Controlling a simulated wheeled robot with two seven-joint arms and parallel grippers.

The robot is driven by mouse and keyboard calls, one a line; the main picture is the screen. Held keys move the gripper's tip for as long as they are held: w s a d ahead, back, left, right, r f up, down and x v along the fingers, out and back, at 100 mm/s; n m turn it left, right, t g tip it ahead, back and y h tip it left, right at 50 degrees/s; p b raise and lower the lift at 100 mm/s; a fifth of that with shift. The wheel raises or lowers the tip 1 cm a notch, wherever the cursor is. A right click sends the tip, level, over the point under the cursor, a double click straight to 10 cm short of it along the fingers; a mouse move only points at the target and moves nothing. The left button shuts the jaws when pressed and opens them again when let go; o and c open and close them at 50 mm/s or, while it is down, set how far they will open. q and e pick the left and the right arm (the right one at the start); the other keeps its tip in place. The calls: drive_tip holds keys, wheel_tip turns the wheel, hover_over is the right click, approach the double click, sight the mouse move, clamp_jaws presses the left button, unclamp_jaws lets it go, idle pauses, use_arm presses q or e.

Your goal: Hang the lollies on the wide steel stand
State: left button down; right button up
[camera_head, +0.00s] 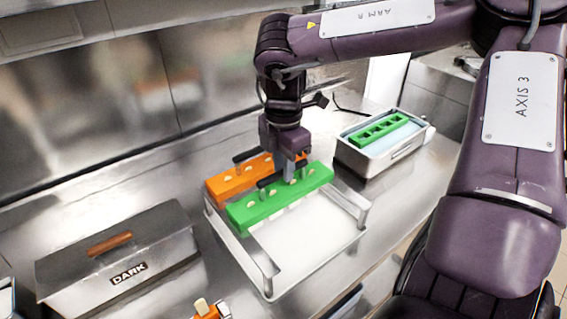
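A green block (254,211) with several pale stick ends showing lies across the wide steel stand (262,262), over its white tray. A similar orange block (222,186) with pale stick ends lies behind it. Each has a dark bar-shaped handle on top. My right gripper (288,172) points down at the green block's dark handle, with one finger in front of it. The other finger is hidden, so I cannot tell whether it grips the handle. What hangs below the blocks is hidden. My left gripper is out of view.
A steel bath (375,162) holding an empty-slotted green frame (380,130) stands at the right. A steel box labelled DARK (118,262) with a wooden handle is at the left. An orange piece with a pale stick (208,311) shows at the bottom edge.

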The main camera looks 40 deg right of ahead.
drive_tip(key=o, duration=0.3)
drive_tip(key=shift+o, duration=0.2)
drive_tip(key=shift+r, duration=0.4)
wheel_tip(320, 180, up, 7)
drive_tip(key=shift+b, duration=0.5)
